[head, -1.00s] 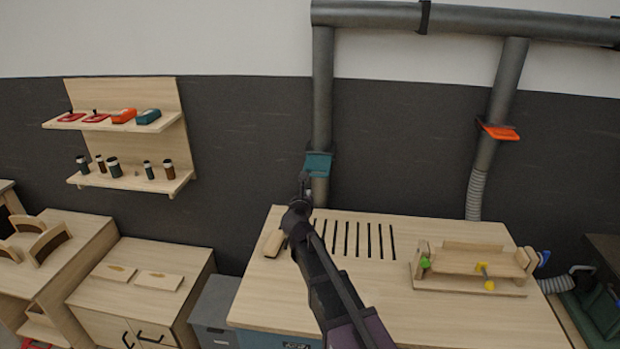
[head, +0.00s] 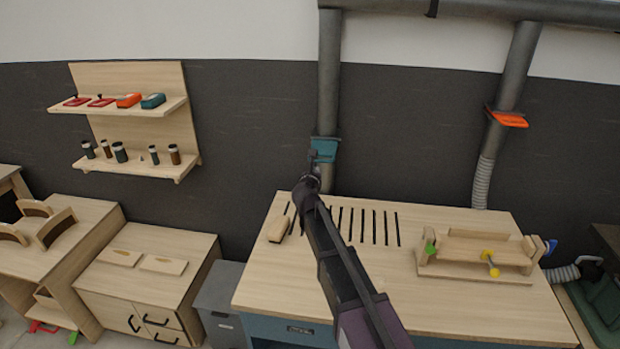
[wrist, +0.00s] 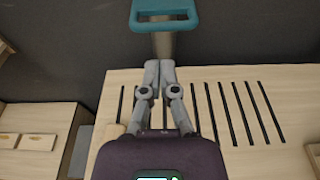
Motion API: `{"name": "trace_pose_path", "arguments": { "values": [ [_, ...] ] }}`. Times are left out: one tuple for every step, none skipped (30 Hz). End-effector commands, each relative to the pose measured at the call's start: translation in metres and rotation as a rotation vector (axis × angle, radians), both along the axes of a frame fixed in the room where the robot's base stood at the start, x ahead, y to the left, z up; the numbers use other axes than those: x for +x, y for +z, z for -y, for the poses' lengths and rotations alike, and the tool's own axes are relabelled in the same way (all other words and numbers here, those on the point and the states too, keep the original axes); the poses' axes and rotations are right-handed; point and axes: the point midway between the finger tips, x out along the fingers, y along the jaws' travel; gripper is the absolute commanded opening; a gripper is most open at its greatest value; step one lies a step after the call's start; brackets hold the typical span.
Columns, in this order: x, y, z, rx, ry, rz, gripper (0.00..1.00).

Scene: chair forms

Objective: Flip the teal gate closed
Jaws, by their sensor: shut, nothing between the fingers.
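The teal gate (head: 323,149) sits on the left vertical grey duct (head: 328,85), above the back of the slotted workbench. It sticks out from the duct like a plate with a handle slot. In the wrist view, the gate (wrist: 165,17) is at the top, straight ahead of my fingers. My gripper (head: 314,163) is at the gate's lower front in the head view. In the wrist view my gripper (wrist: 160,66) has its fingertips together and empty, just below the gate. I cannot tell whether they touch it.
An orange gate (head: 508,118) sits on the right duct. The workbench (head: 270,290) carries a wooden block (head: 278,229) and a wooden jig (head: 475,268) with coloured knobs. A wall shelf (head: 135,168) with small items hangs at left. The space before the wall between the ducts is clear.

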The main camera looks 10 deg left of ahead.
Motion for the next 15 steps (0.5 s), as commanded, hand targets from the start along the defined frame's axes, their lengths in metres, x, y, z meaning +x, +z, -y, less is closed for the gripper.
{"name": "trace_pose_path", "arguments": {
  "values": [
    [0.012,-0.003,0.000,0.001,-0.001,0.000,0.00],
    [0.016,-0.004,0.000,0.001,0.000,0.000,0.00],
    [0.022,-0.005,-0.001,0.001,0.000,0.000,0.00],
    [0.027,-0.006,0.000,0.001,0.000,0.000,0.00],
    [0.031,-0.007,0.000,0.001,0.001,0.000,0.00],
    [0.037,-0.008,0.000,0.001,0.000,0.000,0.00],
    [0.041,-0.009,0.000,0.001,0.000,0.000,0.00],
    [0.045,-0.010,0.000,0.001,0.000,0.000,0.00],
    [0.050,-0.011,0.001,0.001,0.000,0.000,0.00],
    [0.054,-0.011,0.001,0.000,-0.001,0.000,0.00],
    [0.057,-0.012,0.002,0.000,-0.001,0.000,0.00],
    [0.061,-0.013,0.002,0.000,-0.001,0.000,0.00],
    [0.064,-0.013,0.002,0.000,-0.001,0.000,0.00],
    [0.066,-0.014,0.002,0.000,-0.001,0.000,0.00],
    [0.068,-0.014,0.002,0.000,0.000,0.000,0.00]
  ]
}}
